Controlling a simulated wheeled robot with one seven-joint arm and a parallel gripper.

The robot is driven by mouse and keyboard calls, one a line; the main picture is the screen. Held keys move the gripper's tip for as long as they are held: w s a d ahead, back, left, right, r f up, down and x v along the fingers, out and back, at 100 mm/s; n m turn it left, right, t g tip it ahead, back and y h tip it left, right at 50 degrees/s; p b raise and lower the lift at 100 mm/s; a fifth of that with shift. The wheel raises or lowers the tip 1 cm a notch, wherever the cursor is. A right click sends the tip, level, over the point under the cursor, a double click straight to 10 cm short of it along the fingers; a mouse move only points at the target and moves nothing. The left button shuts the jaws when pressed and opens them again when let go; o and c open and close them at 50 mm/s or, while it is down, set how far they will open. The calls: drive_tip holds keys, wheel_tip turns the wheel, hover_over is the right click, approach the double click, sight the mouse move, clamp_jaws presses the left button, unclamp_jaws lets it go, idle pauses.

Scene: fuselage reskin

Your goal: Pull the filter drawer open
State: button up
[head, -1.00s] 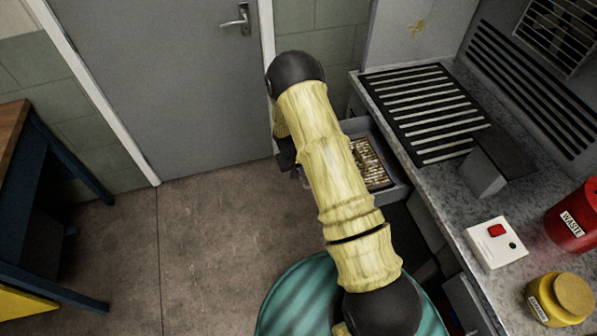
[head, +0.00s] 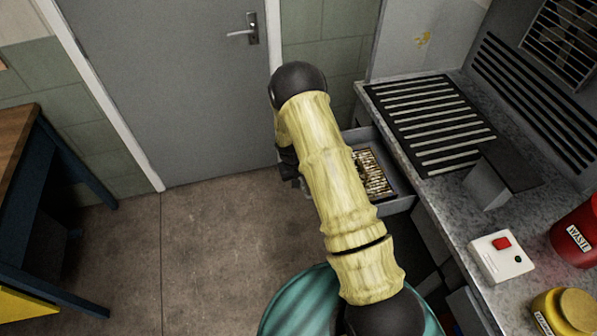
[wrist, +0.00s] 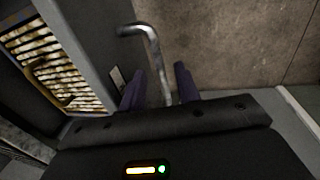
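The filter drawer (head: 400,205) is a grey drawer under the counter, standing out from it with a pleated tan filter (head: 374,174) inside. My arm covers its left part in the head view. In the wrist view the filter (wrist: 50,60) lies at the left, behind the grey drawer front (wrist: 92,45). A bent metal handle (wrist: 152,45) stands out from the front. My gripper (wrist: 160,80) has its two purple fingers apart, one on each side of the handle bar, with gaps visible. In the head view my gripper (head: 290,168) shows only partly, beside the drawer.
The counter (head: 450,205) carries a black slotted grille (head: 430,120), a white box with a red button (head: 500,256), a red waste container (head: 577,235) and a yellow jar (head: 566,312). A grey door (head: 180,90) is behind. A blue-legged table (head: 60,150) stands left. The floor between is clear.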

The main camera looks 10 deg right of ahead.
drive_tip(key=a+r+b, duration=0.3)
drive_tip(key=r, duration=1.4)
drive_tip(key=shift+s+a, duration=0.1)
drive_tip(key=shift+s, duration=0.05)
drive_tip(key=s+d+r, duration=0.1)
drive_tip(key=s+r, duration=0.2)
drive_tip(key=s, duration=0.4)
drive_tip(key=s+d+r+t+y, duration=0.1)
drive_tip(key=s+d+r, duration=0.1)
drive_tip(key=s, duration=0.5)
drive_tip(key=s+d+r+t+y, duration=0.1)
drive_tip(key=s+r, duration=0.3)
drive_tip(key=s, duration=0.3)
drive_tip(key=shift+d+m, duration=0.25)
drive_tip(key=shift+m, duration=0.15)
